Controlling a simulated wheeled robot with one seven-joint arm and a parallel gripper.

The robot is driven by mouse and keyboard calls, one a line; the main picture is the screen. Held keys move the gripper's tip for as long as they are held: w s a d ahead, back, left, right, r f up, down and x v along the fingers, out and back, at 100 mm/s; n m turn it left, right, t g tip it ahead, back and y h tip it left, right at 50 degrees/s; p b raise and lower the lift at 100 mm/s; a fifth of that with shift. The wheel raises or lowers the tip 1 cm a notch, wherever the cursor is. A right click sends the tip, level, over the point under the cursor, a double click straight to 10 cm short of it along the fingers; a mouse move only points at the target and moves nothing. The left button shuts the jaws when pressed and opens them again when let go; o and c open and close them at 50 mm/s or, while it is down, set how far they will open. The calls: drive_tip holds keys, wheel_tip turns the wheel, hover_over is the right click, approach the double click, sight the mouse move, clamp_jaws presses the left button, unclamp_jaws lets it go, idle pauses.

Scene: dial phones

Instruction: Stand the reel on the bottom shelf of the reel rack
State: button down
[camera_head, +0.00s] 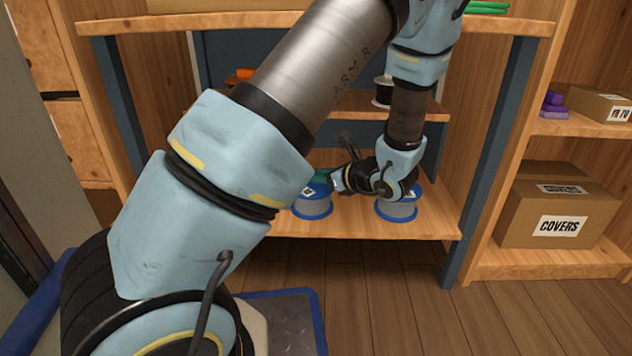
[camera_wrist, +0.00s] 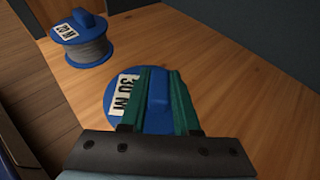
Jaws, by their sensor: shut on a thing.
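The reel (camera_head: 312,207), with blue flanges and a grey winding, is upright at the bottom shelf (camera_head: 350,228) of the reel rack. Its underside looks level with the shelf, but I cannot tell for sure whether it touches. My gripper (camera_head: 321,176) comes in from the right, just above the reel. In the wrist view my gripper's green fingers (camera_wrist: 158,100) are shut on the blue handle of the reel (camera_wrist: 124,108), whose top carries a "30 M" label. The fingers and palm hide part of its top.
Another blue reel (camera_head: 397,208) stands to the right, under my wrist. The wrist view shows a labelled reel (camera_wrist: 83,40) near the shelf's front edge. A reel (camera_head: 382,92) is on the shelf above. A "COVERS" box (camera_head: 558,214) sits right of the rack.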

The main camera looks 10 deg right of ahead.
drive_tip(key=c, duration=0.6)
unclamp_jaws()
drive_tip(key=shift+c, duration=0.2)
drive_tip(key=shift+r, duration=0.2)
drive_tip(key=p+v, duration=0.6)
drive_tip(key=v, duration=0.6)
drive_tip(key=shift+f, duration=0.2)
drive_tip(key=shift+d, duration=0.15)
